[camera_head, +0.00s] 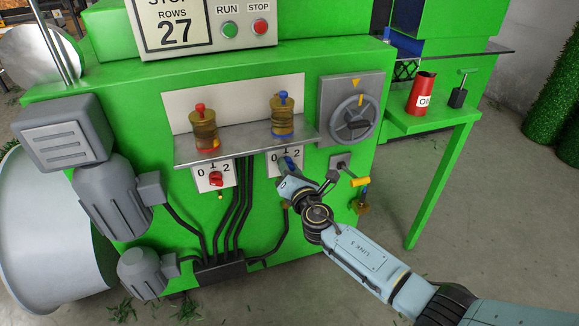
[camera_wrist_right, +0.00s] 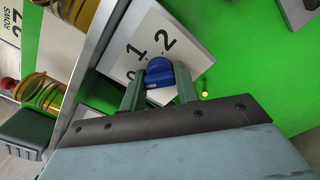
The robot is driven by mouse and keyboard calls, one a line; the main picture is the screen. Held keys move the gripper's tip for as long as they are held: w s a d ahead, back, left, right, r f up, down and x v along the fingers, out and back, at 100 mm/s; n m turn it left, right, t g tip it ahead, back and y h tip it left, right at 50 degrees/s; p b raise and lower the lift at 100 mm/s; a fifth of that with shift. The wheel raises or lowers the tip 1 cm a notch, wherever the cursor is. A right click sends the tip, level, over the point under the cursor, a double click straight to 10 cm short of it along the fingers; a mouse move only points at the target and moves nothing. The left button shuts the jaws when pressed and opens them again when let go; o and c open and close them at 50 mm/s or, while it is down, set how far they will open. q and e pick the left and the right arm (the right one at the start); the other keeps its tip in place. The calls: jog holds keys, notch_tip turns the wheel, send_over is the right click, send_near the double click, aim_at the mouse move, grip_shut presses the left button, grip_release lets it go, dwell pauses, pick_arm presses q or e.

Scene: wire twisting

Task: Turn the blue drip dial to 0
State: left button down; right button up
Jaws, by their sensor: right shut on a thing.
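The blue drip dial (camera_head: 289,162) sits on a white plate (camera_head: 273,158) marked 0, 1 and 2, below the right-hand oil cup. In the right wrist view the blue dial (camera_wrist_right: 159,73) shows between the two fingers, with the digits 1 and 2 clear beside it and the 0 partly covered. My right gripper (camera_head: 286,172) is at the dial from below and to the right, and the wrist view shows its fingers (camera_wrist_right: 158,90) shut on the dial. Which mark the dial points at is hard to tell. My left gripper is out of view.
A red dial (camera_head: 216,178) on a similar plate is to the left. A metal shelf (camera_head: 245,146) with two amber oil cups juts out just above the dials. A grey handwheel (camera_head: 354,118) and a yellow-handled lever (camera_head: 359,182) are to the right. Black cables hang between the dials.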

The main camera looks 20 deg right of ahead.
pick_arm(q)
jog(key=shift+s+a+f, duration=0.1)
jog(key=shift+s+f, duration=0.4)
pick_arm(e)
jog(key=shift+n, duration=0.8)
jog(key=o, duration=1)
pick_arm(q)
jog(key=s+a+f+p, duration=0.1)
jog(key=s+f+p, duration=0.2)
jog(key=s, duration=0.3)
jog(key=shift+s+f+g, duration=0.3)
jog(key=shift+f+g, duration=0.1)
pick_arm(e)
jog(key=shift+s+d, duration=0.15)
jog(key=shift+s, duration=3.25)
jog(key=shift+s+d, duration=0.1)
jog(key=shift+s, duration=3.25)
